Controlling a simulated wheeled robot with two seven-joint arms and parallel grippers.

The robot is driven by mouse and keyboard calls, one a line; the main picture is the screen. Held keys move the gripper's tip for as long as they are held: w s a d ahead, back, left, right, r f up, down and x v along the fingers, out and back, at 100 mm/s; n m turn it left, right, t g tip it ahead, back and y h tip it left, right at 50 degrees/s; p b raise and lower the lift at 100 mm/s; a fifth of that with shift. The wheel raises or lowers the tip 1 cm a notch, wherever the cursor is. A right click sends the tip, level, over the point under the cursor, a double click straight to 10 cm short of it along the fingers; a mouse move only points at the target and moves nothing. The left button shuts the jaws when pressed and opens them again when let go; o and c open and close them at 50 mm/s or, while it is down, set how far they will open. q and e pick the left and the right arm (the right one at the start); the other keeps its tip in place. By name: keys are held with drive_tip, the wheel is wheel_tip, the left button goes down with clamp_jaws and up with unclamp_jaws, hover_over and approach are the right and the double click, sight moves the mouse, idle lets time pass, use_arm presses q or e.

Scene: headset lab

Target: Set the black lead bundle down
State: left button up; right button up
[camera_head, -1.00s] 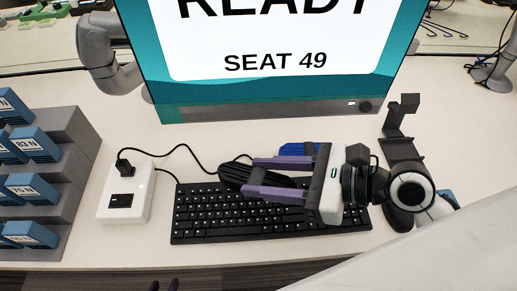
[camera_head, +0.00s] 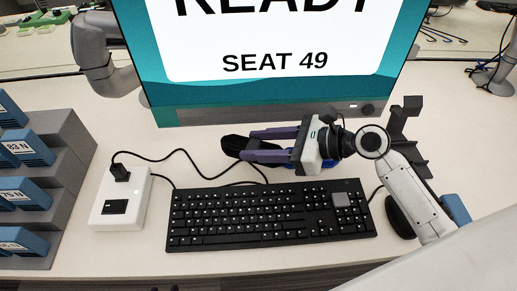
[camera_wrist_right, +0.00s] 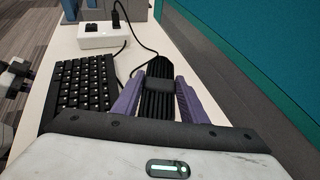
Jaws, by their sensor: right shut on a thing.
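The black lead bundle (camera_head: 235,144) is a coiled black cable with a band round its middle. My right gripper (camera_head: 251,144) is shut on it, its purple fingers on both sides, between the keyboard and the monitor. In the right wrist view the bundle (camera_wrist_right: 157,92) lies between the two purple fingers (camera_wrist_right: 157,98). Whether it touches the table is hard to tell. Its cord runs left to a plug in the white power box (camera_head: 108,207). My left gripper is not clearly visible in the head view.
A black keyboard (camera_head: 265,222) lies in front of the bundle. The monitor (camera_head: 160,117) stands behind. A grey stepped rack (camera_head: 80,150) with blue labelled blocks is at the left, and a black stand (camera_head: 405,130) at the right. Bare table (camera_head: 150,140) lies left of the bundle.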

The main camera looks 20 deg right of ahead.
drive_tip(key=shift+w+d+f, duration=0.1)
drive_tip(key=shift+w+f, duration=0.15)
drive_tip(key=shift+f, duration=0.45)
drive_tip(key=shift+f, duration=0.1)
drive_tip(key=shift+f, duration=0.1)
drive_tip(key=o, duration=1.1)
drive_tip(key=shift+o, duration=0.2)
